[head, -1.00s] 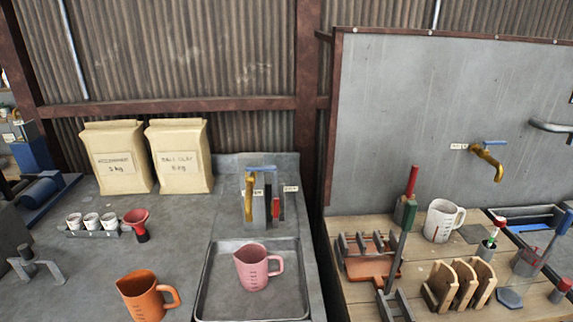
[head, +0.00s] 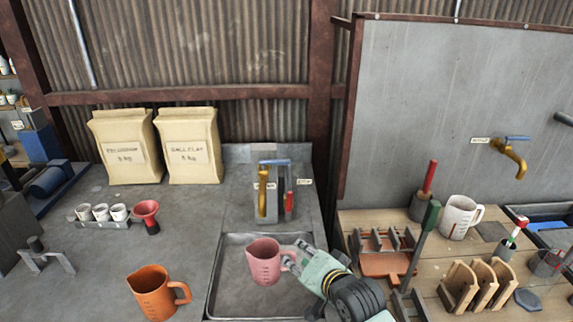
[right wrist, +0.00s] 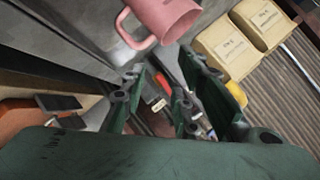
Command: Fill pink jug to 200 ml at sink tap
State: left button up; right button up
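The pink jug (head: 262,264) stands upright in the shallow grey sink tray (head: 226,244), its handle toward the right. It also shows at the top of the right wrist view (right wrist: 168,16). The tap with a yellow spout (head: 262,198) and blue lever (head: 275,162) stands behind it. My right gripper (head: 298,258) is at the jug's handle side. Its dark green fingers (right wrist: 158,88) are spread in the right wrist view, and the handle appears beyond their tips, not clasped. Whether they touch the handle is unclear. The water level inside is not readable. My left gripper is out of view.
An orange jug (head: 154,294) stands left of the tray. A red funnel (head: 146,212), small white cups (head: 102,212) and two paper bags (head: 190,146) are farther back. On the wooden bench at right are a white jug (head: 458,216) and wooden racks (head: 462,284).

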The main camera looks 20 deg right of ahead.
jog(key=w+d+r+m+t, duration=0.25)
jog(key=w+r+m, duration=0.25)
jog(key=w+r, duration=0.4)
jog(key=m+t, duration=0.3)
send_near(285, 164)
jog(key=w, duration=0.2)
jog(key=shift+w+a+p, duration=0.2)
jog(key=shift+w+p, duration=0.1)
jog(key=shift+w, duration=0.9)
jog(key=shift+w+a+p, duration=0.15)
jog(key=shift+w+p, duration=0.2)
jog(key=shift+w, duration=0.9)
jog(key=shift+w+a+p, duration=0.2)
jog(key=shift+w+p, duration=0.1)
jog(key=shift+w, duration=0.9)
grip_shut()
